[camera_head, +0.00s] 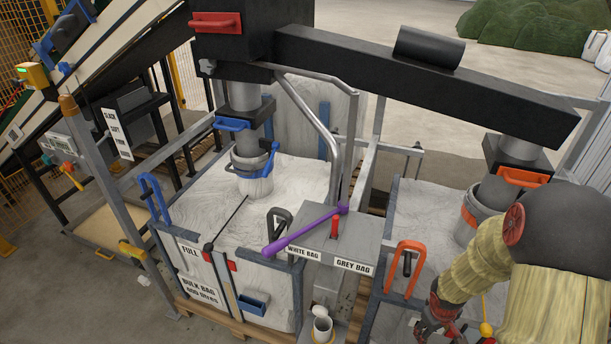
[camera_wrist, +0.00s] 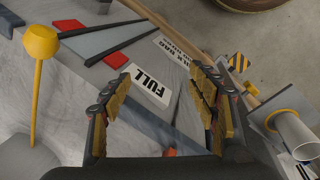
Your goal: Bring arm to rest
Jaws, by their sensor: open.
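My gripper (camera_head: 440,318) is low at the right of the head view, at the end of my arm with its tan sleeve. In the wrist view my gripper (camera_wrist: 160,100) has its two tan-padded fingers spread wide with nothing between them. A white FULL label (camera_wrist: 152,88) on a grey bag shows beyond the fingers; I cannot tell how far away it is. My arm hides part of the right-hand bag frame in the head view.
A white bulk bag (camera_head: 205,205) hangs in a blue-handled frame. A grey box (camera_head: 345,245) marked WHITE BAG and GREY BAG carries a purple lever (camera_head: 300,232). An orange handle (camera_head: 405,268) stands near my gripper. A yellow-knobbed rod (camera_wrist: 38,75) and a white pipe (camera_wrist: 296,135) flank the wrist view.

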